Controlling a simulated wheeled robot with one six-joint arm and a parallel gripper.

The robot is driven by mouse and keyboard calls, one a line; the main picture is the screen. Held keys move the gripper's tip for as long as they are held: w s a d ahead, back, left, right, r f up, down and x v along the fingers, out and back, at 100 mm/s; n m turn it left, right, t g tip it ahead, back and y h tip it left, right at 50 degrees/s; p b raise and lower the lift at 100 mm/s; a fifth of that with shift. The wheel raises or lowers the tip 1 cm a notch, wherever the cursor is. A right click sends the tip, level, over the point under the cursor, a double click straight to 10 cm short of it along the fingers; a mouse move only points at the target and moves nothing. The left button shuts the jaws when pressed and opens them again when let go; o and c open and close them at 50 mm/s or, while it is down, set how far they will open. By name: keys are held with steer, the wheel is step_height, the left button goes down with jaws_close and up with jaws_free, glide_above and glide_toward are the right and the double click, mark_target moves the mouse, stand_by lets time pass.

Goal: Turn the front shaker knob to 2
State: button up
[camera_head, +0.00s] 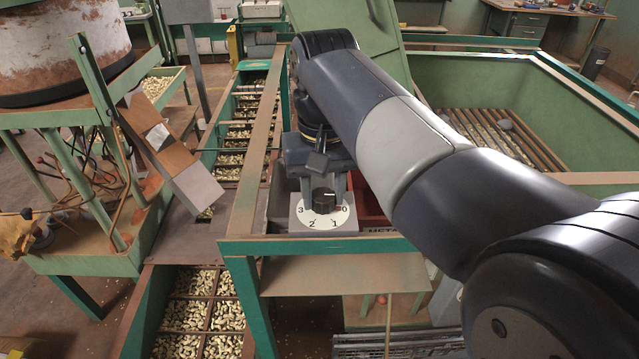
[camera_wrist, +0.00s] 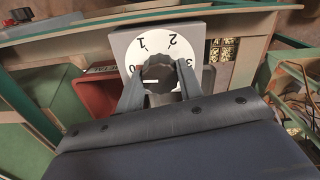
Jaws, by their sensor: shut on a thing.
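The front shaker knob (camera_head: 323,201) is black and round, on a white dial (camera_head: 318,221) marked 0 to 3, set in a grey box. It also shows in the wrist view (camera_wrist: 158,75), with a white pointer line on it aimed left, toward the 0. The 2 is on the far side of the dial in that view. My gripper (camera_head: 322,186) comes down from above with one finger on each side of the knob. In the wrist view my gripper (camera_wrist: 160,80) is shut on the knob. The fingers hide part of the dial's lower edge.
A green frame rail (camera_head: 370,243) runs in front of the dial box. Trays of nuts (camera_head: 205,312) lie to the left and below. A large green hopper (camera_head: 540,110) is at the right.

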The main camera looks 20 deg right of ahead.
steer(key=m+p, duration=0.2)
steer(key=m, duration=0.4)
steer(key=shift+r, duration=0.15)
steer(key=m+p, duration=0.2)
steer(key=m, duration=0.3)
steer(key=m+p, duration=0.2)
steer(key=m, duration=0.4)
steer(key=shift+m, duration=0.4)
steer(key=m+p, duration=0.1)
steer(key=m, duration=0.4)
steer(key=o, duration=1)
